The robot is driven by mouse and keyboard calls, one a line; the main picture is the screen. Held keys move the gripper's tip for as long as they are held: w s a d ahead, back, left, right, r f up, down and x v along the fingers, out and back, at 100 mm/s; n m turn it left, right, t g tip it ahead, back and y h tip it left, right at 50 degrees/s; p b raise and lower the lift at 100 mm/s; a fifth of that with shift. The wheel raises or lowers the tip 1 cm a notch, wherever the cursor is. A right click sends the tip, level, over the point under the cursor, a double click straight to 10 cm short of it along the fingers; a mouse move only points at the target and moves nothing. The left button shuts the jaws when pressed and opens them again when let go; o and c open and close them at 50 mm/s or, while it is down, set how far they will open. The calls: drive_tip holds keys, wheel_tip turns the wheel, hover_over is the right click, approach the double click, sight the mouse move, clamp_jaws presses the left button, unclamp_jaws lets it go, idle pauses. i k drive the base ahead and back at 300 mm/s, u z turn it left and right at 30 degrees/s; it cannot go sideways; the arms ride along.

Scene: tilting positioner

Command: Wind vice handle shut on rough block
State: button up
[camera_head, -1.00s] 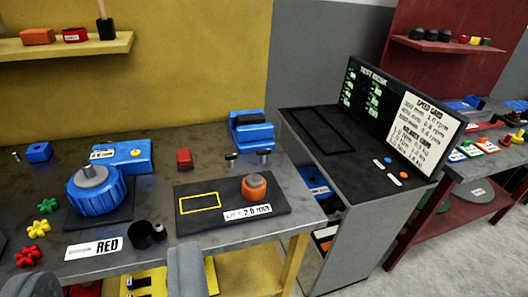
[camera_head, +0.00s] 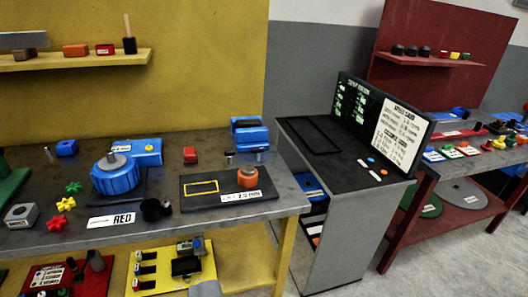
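A blue vice-like device (camera_head: 250,133) with a dark top stands at the back right of the yellow bench (camera_head: 210,148). It is small here, and I cannot make out its handle or whether its jaws hold anything. No block can be clearly identified as the rough block; a small dark block (camera_head: 23,55) sits on the yellow wall shelf at upper left. My gripper's fingers do not show. A grey rounded shape at the bottom edge is too cut off to identify.
A blue round device (camera_head: 116,176) stands on the bench left of a black plate (camera_head: 205,202) with an orange part (camera_head: 248,177). A grey desk (camera_head: 345,225) and a red bench (camera_head: 405,215) stand to the right. Open floor shows at lower right.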

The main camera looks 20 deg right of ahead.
sight(258, 151)
drive_tip(key=z, duration=0.55)
drive_tip(key=i, duration=1)
drive_tip(key=z, duration=0.45)
drive_tip(key=i, duration=1.5)
drive_tip(key=u, duration=0.7)
drive_tip(key=i, duration=0.45)
drive_tip(key=u, duration=0.3)
